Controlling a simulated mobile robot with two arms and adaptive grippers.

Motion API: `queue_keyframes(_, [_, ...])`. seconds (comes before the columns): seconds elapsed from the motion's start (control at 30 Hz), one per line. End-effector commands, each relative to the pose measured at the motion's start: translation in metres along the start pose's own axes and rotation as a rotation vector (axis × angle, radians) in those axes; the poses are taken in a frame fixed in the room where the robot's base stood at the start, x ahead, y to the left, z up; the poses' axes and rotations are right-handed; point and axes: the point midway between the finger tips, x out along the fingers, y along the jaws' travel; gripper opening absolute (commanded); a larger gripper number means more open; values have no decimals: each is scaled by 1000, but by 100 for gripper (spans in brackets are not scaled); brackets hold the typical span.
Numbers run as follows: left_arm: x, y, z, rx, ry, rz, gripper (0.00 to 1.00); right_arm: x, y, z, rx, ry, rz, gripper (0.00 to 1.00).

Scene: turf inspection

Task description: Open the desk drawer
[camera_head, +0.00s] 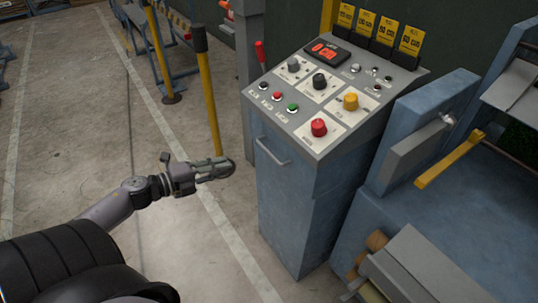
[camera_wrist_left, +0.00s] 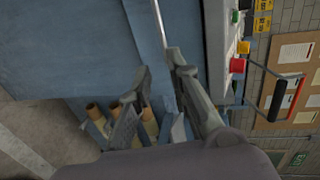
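The desk is a blue control console (camera_head: 290,220) with a sloped grey top. A drawer front (camera_head: 300,165) sits in its upper part, and it looks closed. A grey bar handle (camera_head: 272,150) is fixed on that front near its left side. My left gripper (camera_head: 230,168) is left of the console, a little lower in the picture than the handle and apart from it. In the left wrist view my left gripper (camera_wrist_left: 160,62) has its fingers apart with nothing between them. A blue panel fills much of that view behind the fingers. My right gripper is not in view.
Buttons and knobs, including a red knob (camera_head: 319,127), cover the console top. A blue machine with a yellow lever (camera_head: 450,160) stands close on the right. A yellow post (camera_head: 208,100) rises behind my left gripper. The concrete floor (camera_head: 90,130) at left is clear.

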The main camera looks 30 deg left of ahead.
Motion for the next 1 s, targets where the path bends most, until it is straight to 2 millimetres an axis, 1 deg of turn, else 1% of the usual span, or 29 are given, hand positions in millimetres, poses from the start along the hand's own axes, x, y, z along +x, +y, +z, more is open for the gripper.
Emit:
queue_keyframes(0.17, [21, -3, 0, 5, 5, -5, 18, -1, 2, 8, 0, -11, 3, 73])
queue_keyframes(0.33, [52, -4, 0, 4, 2, -6, 18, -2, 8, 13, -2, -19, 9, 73])
queue_keyframes(0.47, [76, -4, 1, 2, 1, -6, 18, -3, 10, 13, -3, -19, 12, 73])
queue_keyframes(0.8, [136, -4, 0, -1, -1, -6, 18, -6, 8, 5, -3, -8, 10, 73])
queue_keyframes(1.0, [162, -2, 1, -2, -1, -4, 18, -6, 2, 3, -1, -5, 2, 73])
